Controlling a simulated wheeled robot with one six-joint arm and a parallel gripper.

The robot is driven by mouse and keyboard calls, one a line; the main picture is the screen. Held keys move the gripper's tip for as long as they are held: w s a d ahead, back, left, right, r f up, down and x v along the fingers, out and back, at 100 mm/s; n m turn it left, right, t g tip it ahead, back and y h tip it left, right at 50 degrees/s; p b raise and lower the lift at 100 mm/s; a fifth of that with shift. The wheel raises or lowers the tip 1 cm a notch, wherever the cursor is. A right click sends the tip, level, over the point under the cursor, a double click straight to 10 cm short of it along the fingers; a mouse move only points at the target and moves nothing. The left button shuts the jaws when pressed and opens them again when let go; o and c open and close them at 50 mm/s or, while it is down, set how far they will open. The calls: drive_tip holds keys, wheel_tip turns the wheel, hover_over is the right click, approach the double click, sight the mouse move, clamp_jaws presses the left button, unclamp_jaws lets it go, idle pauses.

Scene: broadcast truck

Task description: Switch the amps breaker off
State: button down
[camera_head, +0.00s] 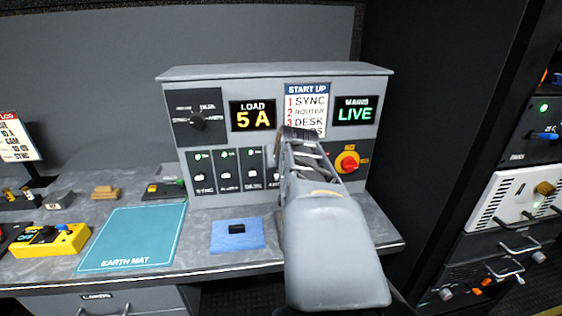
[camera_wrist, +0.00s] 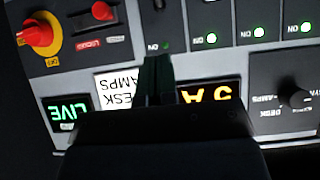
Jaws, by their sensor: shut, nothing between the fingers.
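The amps breaker is the last in a row of breakers on the grey power panel (camera_head: 275,75); in the head view my arm covers most of it. In the wrist view, which is upside down, its dark lever (camera_wrist: 158,5) shows at the top edge, and its lamp (camera_wrist: 165,45) looks unlit beside an ON mark. I cannot tell the lever's full position. My gripper (camera_wrist: 158,70) is shut and empty, in front of the panel at the amps column; contact cannot be told. It also shows in the head view (camera_head: 297,135).
The sync (camera_head: 201,172), router (camera_head: 227,170) and desk (camera_head: 252,168) breakers have green lamps lit. The load display (camera_head: 253,115) reads 5 A; the mains display (camera_head: 355,110) reads LIVE. A red rotary switch (camera_head: 347,162) on yellow sits right of my arm. An equipment rack stands right.

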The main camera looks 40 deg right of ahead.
drive_tip(key=shift+s+f+v, duration=0.15)
drive_tip(key=shift+f+v, duration=0.05)
drive_tip(key=shift+v, duration=0.75)
drive_tip(key=shift+s+f+v, duration=0.1)
drive_tip(key=shift+f+v, duration=0.05)
drive_tip(key=shift+v, duration=0.85)
drive_tip(key=shift+a, duration=0.15)
drive_tip(key=s+a+f+n+g+y+p, duration=0.1)
drive_tip(key=a+f+n+y+p, duration=0.1)
drive_tip(key=a, duration=0.6)
drive_tip(key=s+a+f+n+g+y+p, duration=0.1)
drive_tip(key=a+f+n+g+y+p, duration=0.1)
drive_tip(key=a+f, duration=0.3)
drive_tip(key=s+a+f+n+g+y+p, duration=0.1)
drive_tip(key=s+a+f+n+p, duration=0.1)
drive_tip(key=a, duration=0.8)
drive_tip(key=shift+a+f+n+g+y+p, duration=0.35)
drive_tip(key=shift+f+n, duration=0.25)
drive_tip(key=shift+f, duration=0.3)
